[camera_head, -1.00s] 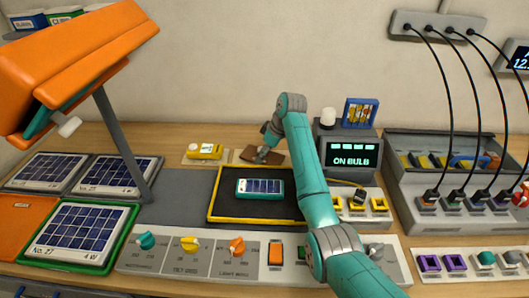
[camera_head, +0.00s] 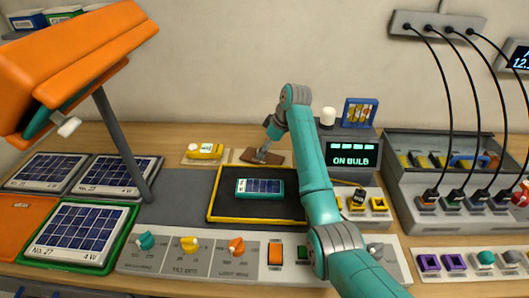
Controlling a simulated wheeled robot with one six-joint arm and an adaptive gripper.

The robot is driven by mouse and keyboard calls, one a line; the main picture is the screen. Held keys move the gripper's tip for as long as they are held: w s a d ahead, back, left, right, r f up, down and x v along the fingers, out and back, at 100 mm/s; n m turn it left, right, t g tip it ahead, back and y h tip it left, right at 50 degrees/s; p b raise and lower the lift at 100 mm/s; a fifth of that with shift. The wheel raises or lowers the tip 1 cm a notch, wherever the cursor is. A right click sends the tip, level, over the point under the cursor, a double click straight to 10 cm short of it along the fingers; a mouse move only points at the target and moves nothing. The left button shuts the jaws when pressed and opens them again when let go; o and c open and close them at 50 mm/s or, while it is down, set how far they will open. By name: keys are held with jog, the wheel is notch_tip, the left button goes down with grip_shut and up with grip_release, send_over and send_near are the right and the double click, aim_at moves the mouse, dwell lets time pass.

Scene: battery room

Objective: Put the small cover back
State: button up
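My gripper (camera_head: 262,155) points down at the back of the bench, over a small brown pad (camera_head: 248,156). Its fingertips are too small to tell whether they are open or hold something. I cannot make out the small cover for certain; it may be hidden at the fingertips. A teal device (camera_head: 260,195) with a small dark solar panel on its face lies flat on a black tray with a yellow rim (camera_head: 252,220). The device is in front of my gripper and apart from it.
A yellow item (camera_head: 205,151) lies left of the pad. A display reading "ON BULB" (camera_head: 352,161) stands right of my arm. An orange lamp (camera_head: 80,55) overhangs the left, above solar panels (camera_head: 82,235). A control strip with knobs (camera_head: 189,244) runs along the front.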

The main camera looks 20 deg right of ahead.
jog(key=v, duration=0.9)
